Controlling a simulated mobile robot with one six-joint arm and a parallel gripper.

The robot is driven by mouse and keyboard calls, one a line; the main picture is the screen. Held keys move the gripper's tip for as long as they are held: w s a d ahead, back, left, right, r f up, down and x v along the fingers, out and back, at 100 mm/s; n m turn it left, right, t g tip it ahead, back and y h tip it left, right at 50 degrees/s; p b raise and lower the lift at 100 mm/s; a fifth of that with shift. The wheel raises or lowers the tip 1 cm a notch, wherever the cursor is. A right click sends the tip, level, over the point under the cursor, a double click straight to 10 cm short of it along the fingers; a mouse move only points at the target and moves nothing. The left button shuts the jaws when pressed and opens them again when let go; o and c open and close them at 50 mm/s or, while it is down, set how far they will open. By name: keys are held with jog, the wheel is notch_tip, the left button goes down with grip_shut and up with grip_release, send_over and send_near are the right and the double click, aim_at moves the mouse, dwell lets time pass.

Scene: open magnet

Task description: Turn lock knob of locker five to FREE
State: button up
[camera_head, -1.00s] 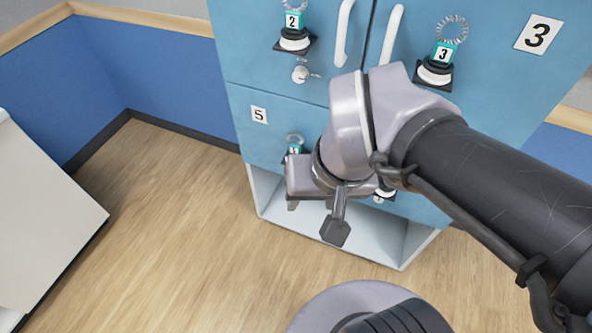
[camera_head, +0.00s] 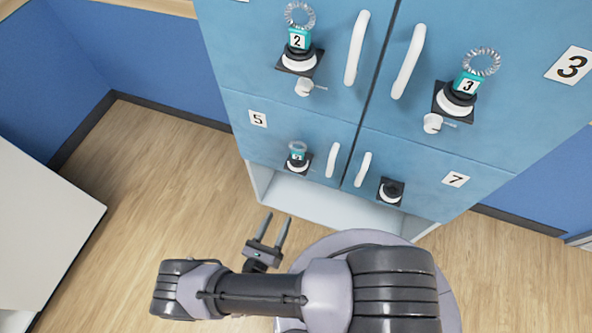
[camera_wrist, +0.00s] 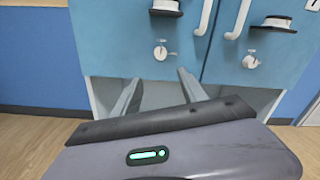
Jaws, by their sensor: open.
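Locker five (camera_head: 285,130) is the blue lower-left door, marked with a 5 label (camera_head: 258,118). In the wrist view, a small pale round knob (camera_wrist: 160,51) with a thin metal piece shows beyond and above my gripper (camera_wrist: 158,78), apart from the fingers.
Lockers two and three are above, with similar locks and long white handles. Locker seven (camera_head: 430,185) is at the right with a black knob. A white open space (camera_head: 325,203) lies under the doors. A white surface (camera_head: 45,225) stands at left. Wooden floor between is clear.

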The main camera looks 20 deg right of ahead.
jog(key=b+x, duration=0.1)
jog(key=x, duration=1.5)
jog(key=shift+d+b, duration=0.3)
jog(key=shift+b, duration=0.05)
jog(key=shift+w+r, duration=0.1)
jog(key=shift+c, duration=0.4)
grip_shut()
